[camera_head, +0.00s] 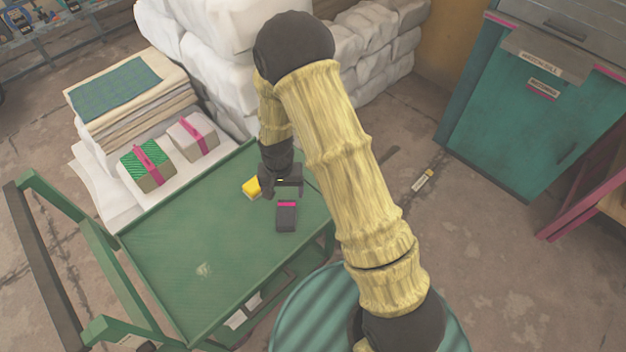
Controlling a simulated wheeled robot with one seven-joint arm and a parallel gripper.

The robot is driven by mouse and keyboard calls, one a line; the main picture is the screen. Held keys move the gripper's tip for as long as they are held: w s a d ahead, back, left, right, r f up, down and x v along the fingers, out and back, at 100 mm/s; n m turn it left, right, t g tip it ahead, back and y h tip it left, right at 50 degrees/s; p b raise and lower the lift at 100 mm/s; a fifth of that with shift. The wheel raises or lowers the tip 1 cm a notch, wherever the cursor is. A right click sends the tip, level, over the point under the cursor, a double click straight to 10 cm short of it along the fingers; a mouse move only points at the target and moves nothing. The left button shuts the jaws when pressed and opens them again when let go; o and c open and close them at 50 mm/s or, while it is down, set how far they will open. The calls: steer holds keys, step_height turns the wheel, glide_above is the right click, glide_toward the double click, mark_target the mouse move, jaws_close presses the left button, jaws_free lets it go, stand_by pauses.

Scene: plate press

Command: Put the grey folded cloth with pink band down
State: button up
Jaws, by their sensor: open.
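A small dark grey folded cloth with a pink band (286,218) lies on the green cart top (190,245), near its right edge. The pink band shows at its upper end. My gripper (281,188) is open just beyond the cloth in the picture, low over the cart. Its dark fingers appear apart from the cloth, but I cannot tell the exact gap in height. Part of the gripper is hidden behind my wrist.
A yellow block (252,187) sits left of my gripper. Green (146,165) and pale (193,138) bundles with pink bands lie on white sheets behind the cart. The cart's left and front top is clear. A teal cabinet (530,115) stands right.

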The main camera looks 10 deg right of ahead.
steer(key=s+d+r+n+t, duration=0.1)
steer(key=s+d+r, duration=0.5)
steer(key=r, duration=0.4)
steer(key=s+d+r+n+t, duration=0.1)
steer(key=s+d+r, duration=0.5)
steer(key=r, duration=0.4)
steer(key=shift+s+d+r+t, duration=0.2)
steer(key=shift+d+r+t, duration=0.15)
steer(key=shift+d, duration=0.45)
steer(key=shift+r, duration=0.1)
steer(key=w+p+v, duration=0.2)
steer(key=p+v, duration=0.6)
steer(key=w+r+p+v, duration=0.1)
steer(key=p+v, duration=0.7)
steer(key=p, duration=0.1)
steer(key=shift+w+r, duration=0.15)
steer(key=shift+w, duration=0.25)
